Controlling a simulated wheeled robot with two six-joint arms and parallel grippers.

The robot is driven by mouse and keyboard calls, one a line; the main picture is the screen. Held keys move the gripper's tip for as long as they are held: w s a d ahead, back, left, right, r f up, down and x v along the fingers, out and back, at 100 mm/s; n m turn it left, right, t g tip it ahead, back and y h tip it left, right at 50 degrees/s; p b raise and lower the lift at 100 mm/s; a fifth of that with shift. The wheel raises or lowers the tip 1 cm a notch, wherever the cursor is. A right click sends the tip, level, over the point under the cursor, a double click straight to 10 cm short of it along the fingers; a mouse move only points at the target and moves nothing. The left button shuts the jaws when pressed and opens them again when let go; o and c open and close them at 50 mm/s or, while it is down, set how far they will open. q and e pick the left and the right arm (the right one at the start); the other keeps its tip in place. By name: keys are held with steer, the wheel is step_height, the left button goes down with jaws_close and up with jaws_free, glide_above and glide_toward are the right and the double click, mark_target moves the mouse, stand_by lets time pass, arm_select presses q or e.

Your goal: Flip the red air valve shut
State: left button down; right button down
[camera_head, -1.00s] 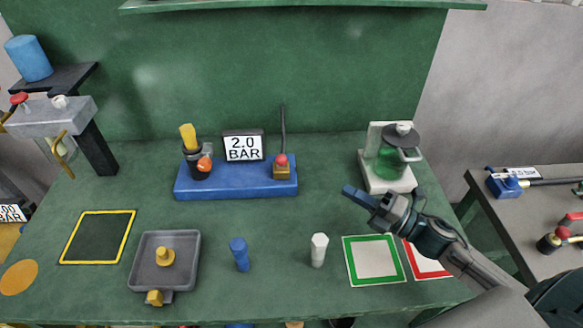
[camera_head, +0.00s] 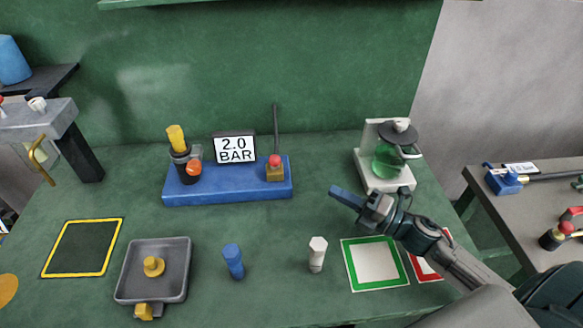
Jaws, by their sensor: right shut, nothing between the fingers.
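A red knob (camera_head: 275,160) sits on a small brass block (camera_head: 276,174) at the right end of a blue base (camera_head: 228,191), with a dark hose rising behind it. It looks like the air valve; its exact lever position is too small to tell. A display reading 2.0 BAR (camera_head: 234,148) stands beside it on the left. My right gripper (camera_head: 335,192) is shut and empty, above the bench, to the right of the blue base and apart from it. Its fingers point left. My left gripper is not in view.
A grey tray (camera_head: 181,283) with a brass piece, a blue peg (camera_head: 233,262) and a white peg (camera_head: 317,254) stand in front. A stand with a green jar (camera_head: 390,160) is behind my right gripper. A side table (camera_head: 518,221) at right holds other red-handled fittings.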

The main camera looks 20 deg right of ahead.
mark_target(275, 161)
steer(key=p+x, duration=0.7)
steer(key=x, duration=0.5)
steer(key=shift+w+a, duration=0.25)
steer(key=shift+w, duration=0.05)
steer(key=shift+d, duration=0.2)
